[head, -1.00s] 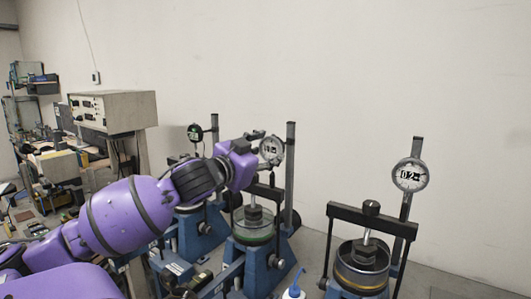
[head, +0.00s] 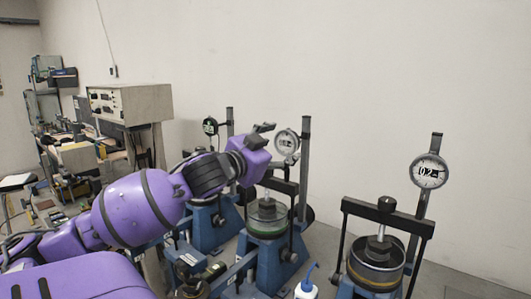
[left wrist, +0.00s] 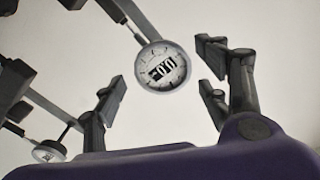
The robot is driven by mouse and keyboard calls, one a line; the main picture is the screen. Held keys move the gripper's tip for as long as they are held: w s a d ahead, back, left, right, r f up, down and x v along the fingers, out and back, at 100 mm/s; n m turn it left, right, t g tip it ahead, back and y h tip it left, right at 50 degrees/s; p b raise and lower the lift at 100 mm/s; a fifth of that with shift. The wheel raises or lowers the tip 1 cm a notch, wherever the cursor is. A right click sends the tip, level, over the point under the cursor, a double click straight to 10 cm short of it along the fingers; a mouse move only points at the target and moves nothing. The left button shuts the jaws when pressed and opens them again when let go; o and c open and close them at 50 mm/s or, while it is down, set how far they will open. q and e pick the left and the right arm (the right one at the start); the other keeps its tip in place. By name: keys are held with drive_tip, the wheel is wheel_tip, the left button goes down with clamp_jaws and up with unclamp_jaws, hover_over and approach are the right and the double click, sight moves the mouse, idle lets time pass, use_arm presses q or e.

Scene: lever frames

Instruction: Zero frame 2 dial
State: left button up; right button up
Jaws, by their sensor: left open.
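Three lever frames stand along the wall. The middle one carries a round white dial (head: 286,142) on a grey post. The right one carries a similar dial (head: 429,171) whose face seems to read "02". I cannot tell which is frame 2. My left gripper (head: 264,128) is beside the middle dial, to its left. In the left wrist view my left gripper (left wrist: 165,80) is open and empty, with a dial (left wrist: 163,66) showing between the spread fingers. Its dark figures are tilted and not surely readable. I see no finger touching it. My right gripper is not in view.
A small black dial (head: 210,126) is on the left frame. Crossbars and posts stand close to the gripper. A white squeeze bottle with a blue spout (head: 307,284) is at the bottom. An instrument box (head: 131,103) stands at the left. The wall behind is bare.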

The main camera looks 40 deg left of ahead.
use_arm(q)
drive_tip(key=s+d, duration=0.1)
drive_tip(key=s, duration=1)
drive_tip(key=shift+d, duration=0.15)
